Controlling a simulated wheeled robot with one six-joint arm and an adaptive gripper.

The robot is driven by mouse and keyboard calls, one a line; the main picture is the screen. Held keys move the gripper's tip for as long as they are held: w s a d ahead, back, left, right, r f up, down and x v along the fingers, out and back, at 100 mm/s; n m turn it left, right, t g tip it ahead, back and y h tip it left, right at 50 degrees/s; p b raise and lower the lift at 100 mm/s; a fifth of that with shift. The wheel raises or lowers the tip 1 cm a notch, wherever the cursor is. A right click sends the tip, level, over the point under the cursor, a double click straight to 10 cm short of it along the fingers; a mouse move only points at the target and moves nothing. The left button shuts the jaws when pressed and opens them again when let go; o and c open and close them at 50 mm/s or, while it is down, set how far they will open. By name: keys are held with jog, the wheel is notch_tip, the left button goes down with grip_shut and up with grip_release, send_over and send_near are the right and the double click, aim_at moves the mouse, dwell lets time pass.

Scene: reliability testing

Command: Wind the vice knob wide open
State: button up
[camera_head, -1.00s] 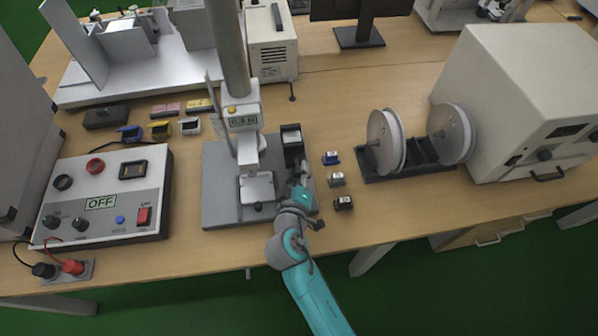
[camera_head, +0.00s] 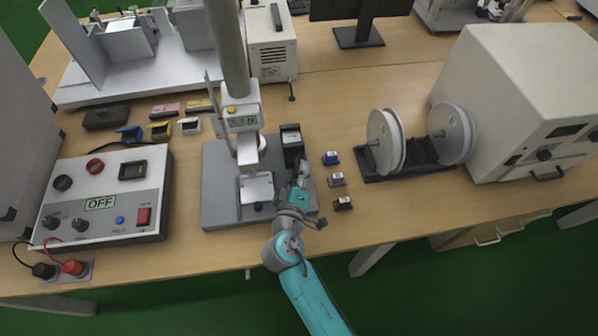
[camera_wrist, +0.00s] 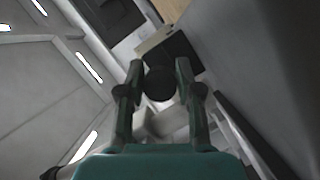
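A dark round knob (camera_wrist: 160,84) sits between my gripper's two fingertips in the wrist view, with a finger against each side. My gripper (camera_wrist: 160,72) appears shut on it. Behind the knob is a black block (camera_wrist: 180,50) with a pale part beside it. In the head view my gripper (camera_head: 303,167) reaches in from the front, at the near side of a black block with a pale top (camera_head: 292,136). This block stands at the right of the grey test stand base (camera_head: 222,190). The knob is hidden by my gripper there.
The test stand's column and gauge (camera_head: 242,120) stand just left of my gripper. Small blocks (camera_head: 336,180) lie on the table to the right, before a spool holder (camera_head: 420,152). A control box reading OFF (camera_head: 100,220) is at the left.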

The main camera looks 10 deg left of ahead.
jog(key=shift+o, duration=1.3)
jog(key=shift+s, duration=0.1)
jog(key=s, duration=0.4)
jog(key=s+r, duration=0.1)
jog(key=s, duration=0.2)
jog(key=s+r, duration=0.1)
jog(key=s, duration=0.3)
jog(key=shift+s+a, duration=0.3)
